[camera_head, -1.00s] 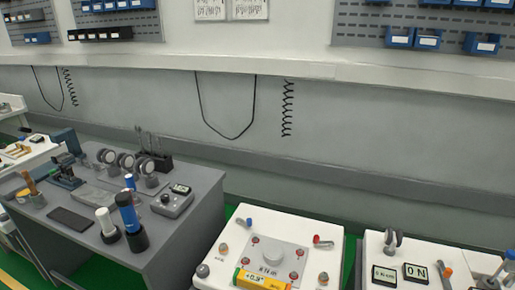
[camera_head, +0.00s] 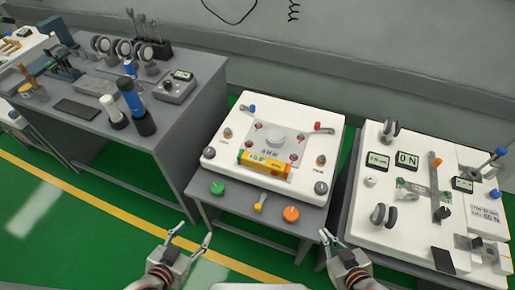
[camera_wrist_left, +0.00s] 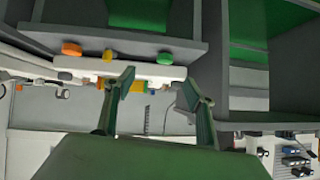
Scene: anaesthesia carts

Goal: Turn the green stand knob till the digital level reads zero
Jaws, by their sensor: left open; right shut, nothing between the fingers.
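The green knob (camera_head: 217,188) sits at the left of the front edge of a grey stand, and it also shows in the left wrist view (camera_wrist_left: 165,58). The yellow and orange digital level (camera_head: 264,164) lies on the white plate (camera_head: 224,151) above it. Its display shows a small positive value, too small to read surely. My left gripper (camera_head: 192,233) is open and empty, below and left of the green knob, apart from it. It also shows open in the left wrist view (camera_wrist_left: 157,92). My right gripper (camera_head: 328,236) is shut and empty, below and right of the stand.
A yellow lever knob (camera_head: 259,203) and an orange knob (camera_head: 290,214) share the stand's front edge. A grey table (camera_head: 190,123) with tools stands left. A white bench (camera_head: 385,235) with gauges stands right. Green floor is free in front.

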